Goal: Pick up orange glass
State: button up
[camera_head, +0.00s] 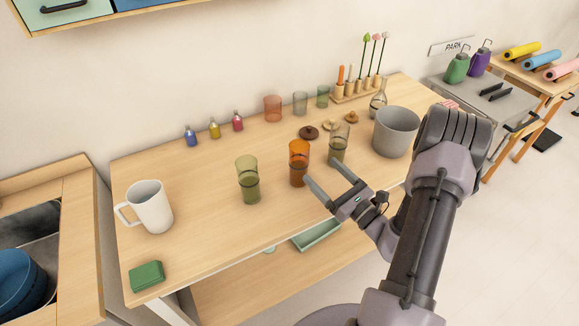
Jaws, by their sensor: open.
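The orange glass (299,162) stands upright on the wooden table (215,250). It is between a green glass (248,178) on its left and an olive glass (340,142) on its right. My gripper (326,176) is open and empty, just right of and in front of the orange glass. One finger points toward the lower part of the glass and the other toward the olive glass. I cannot tell whether a finger touches either glass. A paler orange-red glass (273,108) stands farther back.
A white mug (148,206) and a green block (146,275) are at the left. A grey pot (396,132) stands close to my arm at the right. Small bottles (214,128), more glasses (300,103) and brown knobbed lids (309,132) are behind.

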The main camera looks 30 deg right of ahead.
aim_at(293, 144)
jog(key=x, duration=0.7)
jog(key=shift+w+a+r+b, duration=0.1)
jog(key=shift+w+a+b, duration=0.05)
jog(key=shift+w+b, duration=0.2)
jog(key=x, duration=0.3)
jog(key=b+x, duration=0.1)
jog(key=x, duration=0.1)
jog(key=shift+w+a+r, duration=0.15)
jog(key=shift+a+r, duration=0.1)
jog(key=shift+a, duration=0.05)
grip_shut()
